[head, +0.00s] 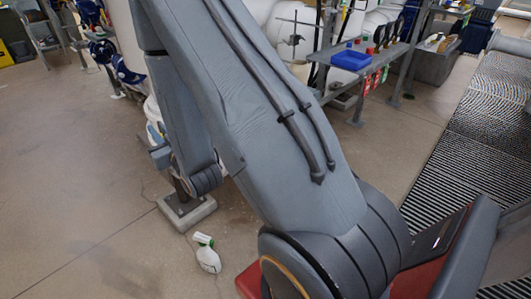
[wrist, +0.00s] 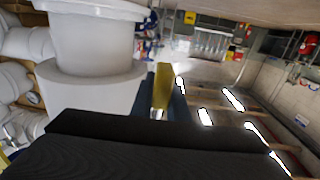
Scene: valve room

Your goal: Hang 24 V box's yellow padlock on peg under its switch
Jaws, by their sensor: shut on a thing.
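My gripper (wrist: 164,92) shows in the wrist view with its two dark fingers shut on a yellow thing, which looks like the yellow padlock (wrist: 163,84). Its shackle cannot be made out clearly. The padlock is held in the air, and no peg shows beside it. In the head view my own arm fills the middle, and neither the gripper nor the padlock can be made out. I cannot make out the 24 V box, its switch or its peg in either view.
A grey bench (head: 383,58) with a blue tray (head: 350,60) and hanging red and green tags stands at the back. A striped grating (head: 470,130) lies at right. A large white pipe (wrist: 95,95) is close left in the wrist view.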

